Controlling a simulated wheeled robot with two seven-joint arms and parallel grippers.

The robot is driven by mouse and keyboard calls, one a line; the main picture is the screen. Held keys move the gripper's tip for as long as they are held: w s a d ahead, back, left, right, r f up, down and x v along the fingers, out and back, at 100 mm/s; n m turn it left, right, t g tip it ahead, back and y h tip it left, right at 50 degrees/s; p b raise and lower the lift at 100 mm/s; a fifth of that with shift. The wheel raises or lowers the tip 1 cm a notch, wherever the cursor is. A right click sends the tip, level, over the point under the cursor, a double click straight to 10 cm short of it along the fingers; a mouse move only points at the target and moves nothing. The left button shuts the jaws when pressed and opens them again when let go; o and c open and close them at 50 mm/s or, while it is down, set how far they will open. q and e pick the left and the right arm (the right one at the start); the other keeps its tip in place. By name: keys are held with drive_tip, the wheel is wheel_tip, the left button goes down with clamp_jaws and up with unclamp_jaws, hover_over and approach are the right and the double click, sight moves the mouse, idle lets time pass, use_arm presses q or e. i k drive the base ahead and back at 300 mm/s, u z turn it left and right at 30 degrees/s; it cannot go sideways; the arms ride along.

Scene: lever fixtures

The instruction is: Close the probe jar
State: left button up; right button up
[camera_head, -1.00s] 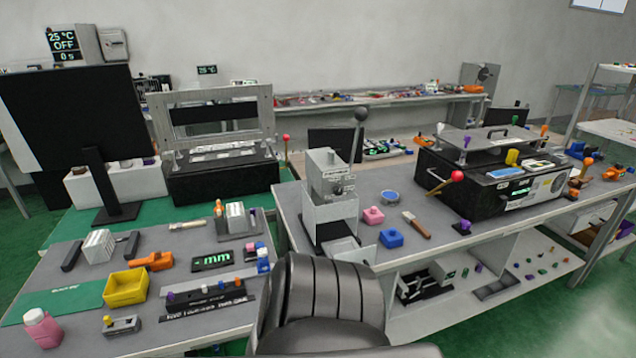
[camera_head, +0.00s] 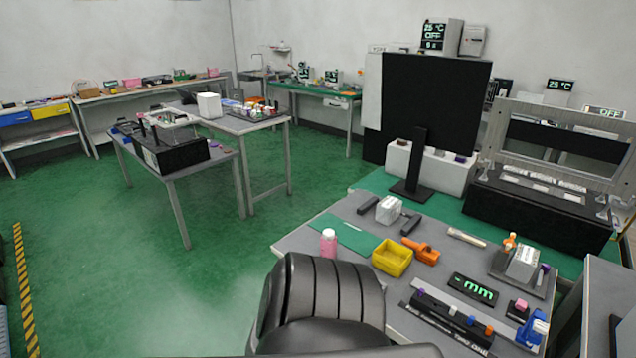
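Nothing in the head view can be surely told as the probe jar. A small pink bottle (camera_head: 328,243) with a paler top stands at the left edge of the near grey table; I cannot tell whether its top is open or shut. A black case (camera_head: 175,153) with a clear upper part and dark upright pieces sits on a table at the left. It is too small to make out a jar there. Neither of my grippers is in view.
A striped floor line (camera_head: 24,290) runs at far left. Green floor (camera_head: 150,270) is open left of the near table.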

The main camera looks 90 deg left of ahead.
sight(328, 248)
drive_tip(key=u, duration=2.4)
